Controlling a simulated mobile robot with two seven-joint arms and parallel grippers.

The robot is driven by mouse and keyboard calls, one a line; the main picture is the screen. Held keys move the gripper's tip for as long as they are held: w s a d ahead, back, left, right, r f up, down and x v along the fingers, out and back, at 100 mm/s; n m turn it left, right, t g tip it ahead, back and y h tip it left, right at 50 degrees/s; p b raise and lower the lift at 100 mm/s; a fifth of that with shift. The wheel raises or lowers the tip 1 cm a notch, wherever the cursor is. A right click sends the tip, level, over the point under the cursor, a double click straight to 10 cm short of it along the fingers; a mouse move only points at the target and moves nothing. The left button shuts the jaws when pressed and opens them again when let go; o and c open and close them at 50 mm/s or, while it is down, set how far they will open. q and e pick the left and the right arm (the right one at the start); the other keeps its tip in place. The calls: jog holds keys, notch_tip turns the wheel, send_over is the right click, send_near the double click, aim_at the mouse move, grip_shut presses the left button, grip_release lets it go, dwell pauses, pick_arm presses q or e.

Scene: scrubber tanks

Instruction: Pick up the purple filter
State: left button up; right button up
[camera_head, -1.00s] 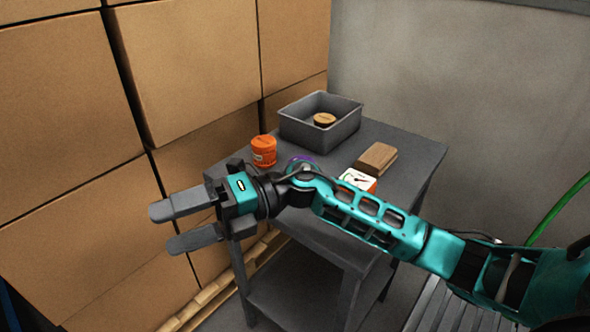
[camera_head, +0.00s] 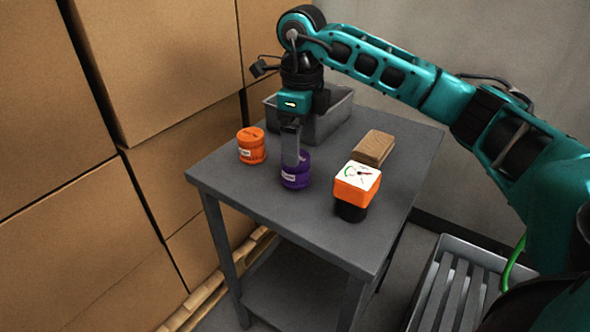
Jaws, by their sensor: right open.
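The purple filter (camera_head: 296,178) is a short purple cylinder with a pale label. It stands upright on the grey table (camera_head: 245,200), near its middle. My right gripper (camera_head: 291,160) points straight down at the filter, with its fingers over and in front of the filter's top. The gripper is open. One finger hides part of the filter's top, and the other finger is not clearly seen. I cannot tell whether a finger touches the filter. My left gripper is out of view.
An orange filter (camera_head: 251,146) stands left of the purple one. An orange gauge with a white dial (camera_head: 356,184) stands to the right, with a brown block (camera_head: 373,147) behind it. A grey bin (camera_head: 330,122) sits at the back, partly behind my gripper. The table's front is clear.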

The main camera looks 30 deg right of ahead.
aim_at(298, 177)
jog(key=f, duration=0.7)
jog(key=shift+w+a+f+b, duration=0.1)
jog(key=shift+w+f+b, duration=0.25)
jog(key=c, duration=1)
jog(key=shift+r, duration=0.1)
jog(key=shift+c, duration=0.2)
